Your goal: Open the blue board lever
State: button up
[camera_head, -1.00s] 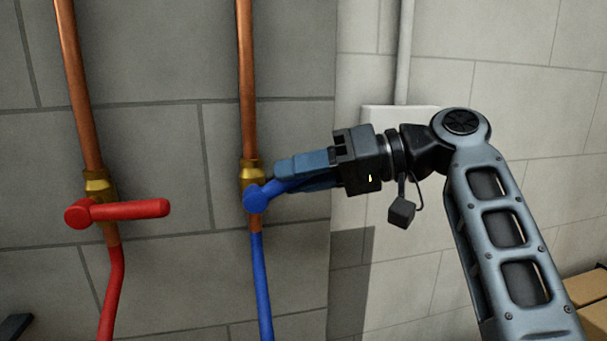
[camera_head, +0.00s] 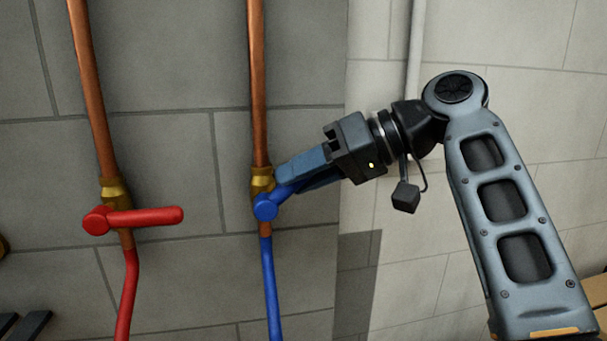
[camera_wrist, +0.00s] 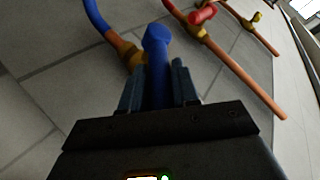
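The blue lever (camera_head: 266,207) sits on a brass valve (camera_head: 262,181) on the right-hand copper pipe. Its handle slants up and to the right from its round pivot. My gripper (camera_head: 284,178) comes in from the right with its blue-grey fingers around the handle. In the wrist view the blue lever (camera_wrist: 157,50) runs between the two fingers, which lie close along both sides of it. My gripper (camera_wrist: 160,75) looks shut on it. The fingers and gripper body hide much of the handle.
A red lever (camera_head: 145,216) on the left copper pipe (camera_head: 92,90) points right, level, well clear of my gripper. A grey block wall stands close behind the pipes. A pale vertical pipe (camera_head: 414,60) runs down the wall behind my arm.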

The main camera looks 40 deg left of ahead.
jog(key=o, duration=0.4)
jog(key=shift+c, duration=0.2)
jog(key=b+v, duration=0.1)
jog(key=v, duration=0.6)
jog(key=shift+w+d+r, duration=0.15)
jog(key=shift+d+r, duration=0.1)
